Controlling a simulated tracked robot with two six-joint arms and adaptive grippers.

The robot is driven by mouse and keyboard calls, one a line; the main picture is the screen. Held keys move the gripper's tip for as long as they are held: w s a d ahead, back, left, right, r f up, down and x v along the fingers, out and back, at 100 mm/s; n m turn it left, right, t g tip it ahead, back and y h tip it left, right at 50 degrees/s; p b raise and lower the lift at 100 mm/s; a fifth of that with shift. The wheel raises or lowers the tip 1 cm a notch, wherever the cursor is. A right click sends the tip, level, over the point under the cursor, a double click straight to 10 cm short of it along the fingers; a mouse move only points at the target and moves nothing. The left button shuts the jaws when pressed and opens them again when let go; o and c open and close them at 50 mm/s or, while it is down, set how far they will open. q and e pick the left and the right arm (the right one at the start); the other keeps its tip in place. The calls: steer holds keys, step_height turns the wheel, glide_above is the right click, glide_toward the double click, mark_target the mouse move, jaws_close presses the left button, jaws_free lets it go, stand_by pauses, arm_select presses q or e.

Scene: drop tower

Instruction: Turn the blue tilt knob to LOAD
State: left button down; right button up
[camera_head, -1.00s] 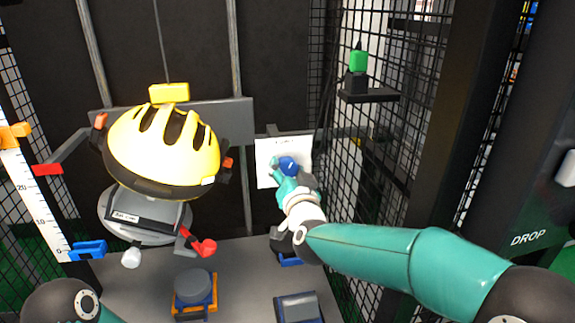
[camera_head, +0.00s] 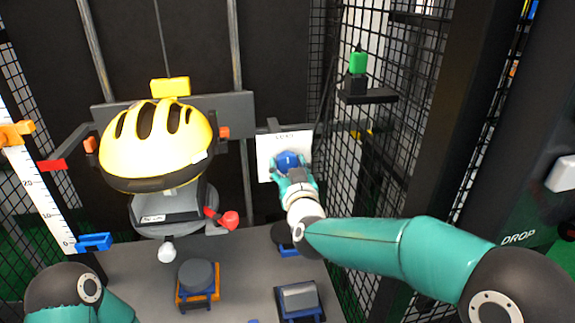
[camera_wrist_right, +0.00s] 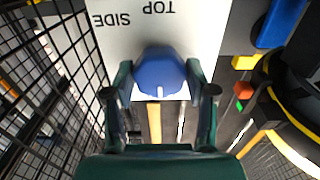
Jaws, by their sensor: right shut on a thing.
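The blue tilt knob (camera_head: 289,160) sits on a white panel (camera_head: 268,146) on the back wall. Small lettering shows at the panel's top edge, hard to read. My right gripper (camera_head: 291,170) is shut on the knob, one finger on each side. In the right wrist view the knob (camera_wrist_right: 158,70) is between the fingers, with a short white mark at its lower edge. The words SIDE and TOP read upside down on the panel (camera_wrist_right: 200,25) there. The yellow helmet (camera_head: 158,140) sits nearly level on its carriage. My left gripper is out of the picture; only its arm shows.
A wire mesh fence (camera_head: 375,160) stands close to the right of my right arm. A black shelf (camera_head: 368,97) carries a green-topped device. Grey blocks in orange (camera_head: 198,297) and blue (camera_head: 300,316) holders stand on the base below. A scale (camera_head: 35,195) stands at left.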

steer(key=shift+a+f, duration=0.1)
steer(key=shift+f, duration=0.4)
steer(key=o, duration=1)
steer(key=shift+o, duration=0.8)
steer(key=shift+r, duration=0.3)
steer(key=s+d, duration=0.2)
steer(key=s, duration=0.9)
steer(key=shift+s+d, duration=0.25)
steer(key=shift+s, duration=0.15)
